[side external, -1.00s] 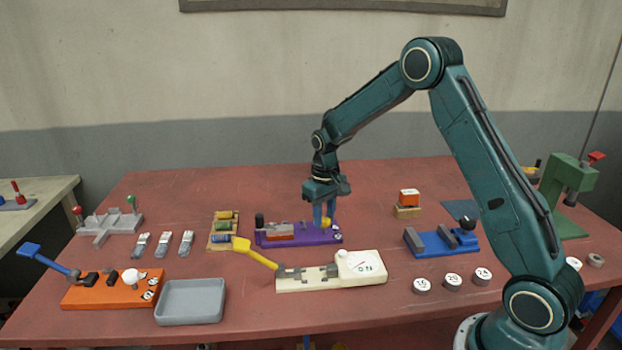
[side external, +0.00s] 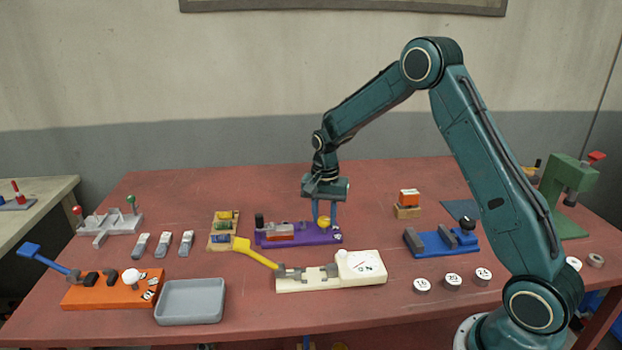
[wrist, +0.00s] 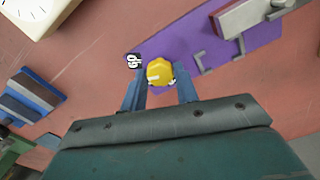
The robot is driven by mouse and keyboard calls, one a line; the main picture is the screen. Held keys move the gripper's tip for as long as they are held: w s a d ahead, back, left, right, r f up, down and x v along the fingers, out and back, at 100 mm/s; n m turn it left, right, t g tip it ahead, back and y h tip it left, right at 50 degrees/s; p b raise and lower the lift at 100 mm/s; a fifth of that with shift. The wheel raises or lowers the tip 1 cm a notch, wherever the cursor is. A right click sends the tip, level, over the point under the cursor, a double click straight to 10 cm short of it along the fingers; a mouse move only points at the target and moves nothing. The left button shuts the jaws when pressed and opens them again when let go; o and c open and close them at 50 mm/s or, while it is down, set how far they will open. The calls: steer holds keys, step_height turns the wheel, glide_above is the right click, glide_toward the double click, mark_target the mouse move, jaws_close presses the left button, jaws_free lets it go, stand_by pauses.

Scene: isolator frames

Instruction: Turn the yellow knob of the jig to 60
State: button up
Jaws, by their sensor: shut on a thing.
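The jig is a purple plate (side external: 270,237) near the middle of the table, with its yellow knob (side external: 323,221) at the right end. In the wrist view the yellow knob (wrist: 160,70) sits between the two blue fingers of my gripper (wrist: 160,85), which is shut on it from above. A white mark on the knob's top points left and slightly down in that view. A label that looks like 60 (wrist: 134,61) is just left of the knob. Other labels near the knob are partly hidden by the fingers.
A cream fixture (side external: 310,283) with a yellow handle and dial stands in front of the jig. A blue fixture (side external: 440,242) is to its right. A wooden rack (side external: 222,230) of coloured cylinders is to its left. The table behind the jig is clear.

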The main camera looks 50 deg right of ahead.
mark_target(324, 219)
steer(key=shift+r+m, duration=0.1)
steer(key=shift+m, duration=0.9)
steer(key=o, duration=1)
step_height(324, 219, up, 14)
steer(key=shift+f, duration=0.1)
